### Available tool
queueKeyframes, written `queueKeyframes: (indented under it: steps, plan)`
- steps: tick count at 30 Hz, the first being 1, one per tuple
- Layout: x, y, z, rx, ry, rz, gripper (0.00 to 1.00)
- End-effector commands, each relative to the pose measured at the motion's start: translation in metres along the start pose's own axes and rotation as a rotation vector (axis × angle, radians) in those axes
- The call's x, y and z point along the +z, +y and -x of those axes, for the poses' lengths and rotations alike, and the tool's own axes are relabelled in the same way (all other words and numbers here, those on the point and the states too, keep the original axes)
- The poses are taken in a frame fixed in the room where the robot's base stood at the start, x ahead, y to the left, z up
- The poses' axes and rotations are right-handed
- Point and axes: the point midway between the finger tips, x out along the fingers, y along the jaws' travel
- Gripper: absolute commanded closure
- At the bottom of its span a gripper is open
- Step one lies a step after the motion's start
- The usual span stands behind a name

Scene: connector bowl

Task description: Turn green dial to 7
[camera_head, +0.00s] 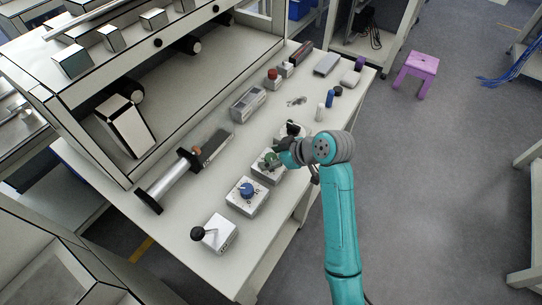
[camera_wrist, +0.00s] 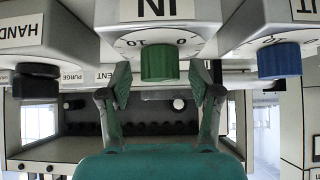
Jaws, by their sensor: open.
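The green dial (camera_wrist: 160,62) sits on the front of a white box (camera_wrist: 155,12) with an upside-down "IN" label in the wrist view. Scale marks 10 and 0 show beside it; the 7 and any pointer cannot be made out. My gripper (camera_wrist: 160,82) is open, with one finger on each side of the dial. I see gaps between the fingers and the dial, and nothing is held. In the head view the green dial (camera_head: 268,157) is partly hidden by my gripper (camera_head: 273,161), which is right at its box.
A blue dial (camera_head: 247,190) on its own box stands beside the green one; it also shows in the wrist view (camera_wrist: 279,61). A black-handled box (camera_head: 292,129) stands on the other side. A joystick box (camera_head: 214,235) is near the table's front.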

Motion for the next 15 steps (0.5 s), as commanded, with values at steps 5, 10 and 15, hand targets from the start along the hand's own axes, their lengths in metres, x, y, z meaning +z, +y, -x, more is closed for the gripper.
queueKeyframes:
  steps: [5, 10, 15]
  plan:
    - [-0.0003, -0.0001, -0.0053, 0.001, 0.001, 0.001, 0.37]
    - [-0.0003, 0.0000, -0.0052, 0.001, 0.001, 0.000, 0.37]
    - [-0.0002, 0.0000, -0.0051, 0.001, 0.000, 0.000, 0.72]
